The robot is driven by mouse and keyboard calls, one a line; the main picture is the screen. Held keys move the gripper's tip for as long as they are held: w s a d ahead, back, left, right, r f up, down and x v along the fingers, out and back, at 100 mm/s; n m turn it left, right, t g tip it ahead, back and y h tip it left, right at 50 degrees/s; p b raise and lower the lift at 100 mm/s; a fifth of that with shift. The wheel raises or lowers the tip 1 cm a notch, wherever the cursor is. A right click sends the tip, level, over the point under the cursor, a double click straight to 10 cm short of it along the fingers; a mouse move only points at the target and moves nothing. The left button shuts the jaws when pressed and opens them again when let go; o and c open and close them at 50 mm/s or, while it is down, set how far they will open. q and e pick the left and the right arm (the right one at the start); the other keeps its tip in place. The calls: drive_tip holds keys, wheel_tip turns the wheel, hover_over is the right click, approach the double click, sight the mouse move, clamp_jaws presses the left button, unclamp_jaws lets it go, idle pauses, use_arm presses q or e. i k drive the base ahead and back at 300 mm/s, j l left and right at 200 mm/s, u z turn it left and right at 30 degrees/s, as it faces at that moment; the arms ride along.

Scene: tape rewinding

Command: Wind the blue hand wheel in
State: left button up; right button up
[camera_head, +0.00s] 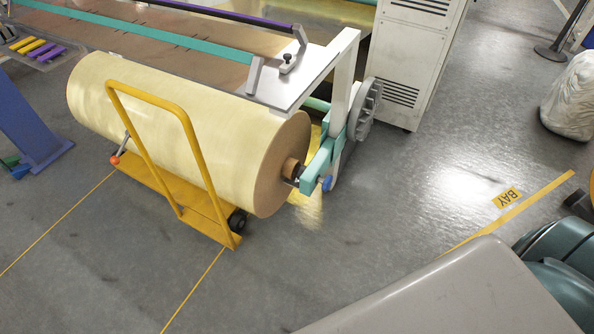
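A large cream roll (190,125) lies on a yellow cart (190,208) with a tall hoop handle. Its brown core (291,168) faces the lower right and meets a shaft on a teal bracket (318,166). A small blue hand wheel (327,184) sits at the lower end of this bracket, seen nearly edge-on. How far it is wound cannot be told. A larger grey ribbed wheel (366,106) stands behind the white upright. Neither of my grippers shows in the view.
A white cabinet (415,50) stands behind the machine. Grey floor lies open to the right of the bracket, with a yellow line and a BAY label (507,197). A wrapped white bundle (573,98) stands far right. An orange knob (114,160) is at the cart's left.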

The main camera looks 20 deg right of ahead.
sight(327, 183)
drive_tip(key=i+l+u, duration=0.15)
drive_tip(key=l+u, duration=0.25)
drive_tip(key=l, duration=1)
drive_tip(key=l+u, duration=0.35)
drive_tip(key=l, duration=1.1)
